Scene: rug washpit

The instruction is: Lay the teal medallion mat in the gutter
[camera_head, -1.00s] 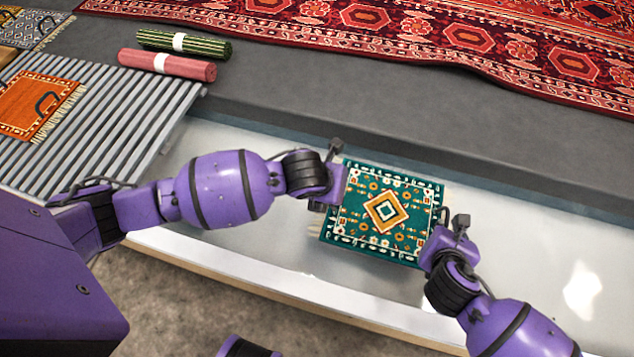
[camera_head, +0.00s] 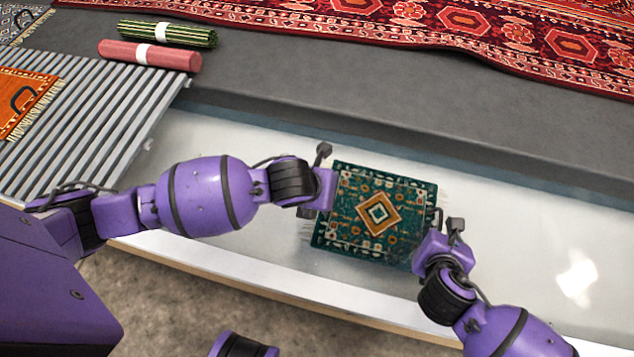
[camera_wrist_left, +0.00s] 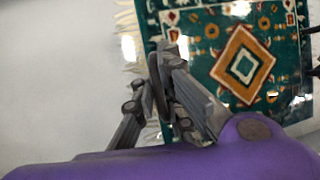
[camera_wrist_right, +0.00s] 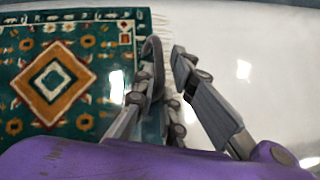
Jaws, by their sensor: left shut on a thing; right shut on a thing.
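The teal medallion mat (camera_head: 350,235), with an orange and white diamond and pale fringed ends, lies flat and spread in the pale, wet-looking gutter (camera_head: 520,235). It looks dulled, as if under shallow water; its exact depth I cannot tell. My left gripper (camera_head: 325,192) is at the mat's left end, shut on a dark loop handle (camera_wrist_left: 157,85) there. My right gripper (camera_head: 438,225) is at the right end, shut on the other loop handle (camera_wrist_right: 152,65). The wrists hide parts of both ends.
A slatted grey rack (camera_head: 95,130) stands at left with an orange mat (camera_head: 25,95) on it. A pink roll (camera_head: 175,58) and a green striped roll (camera_head: 185,36) lie on the dark ledge (camera_head: 330,85). A large red rug (camera_head: 400,30) lies behind. The gutter is clear at right.

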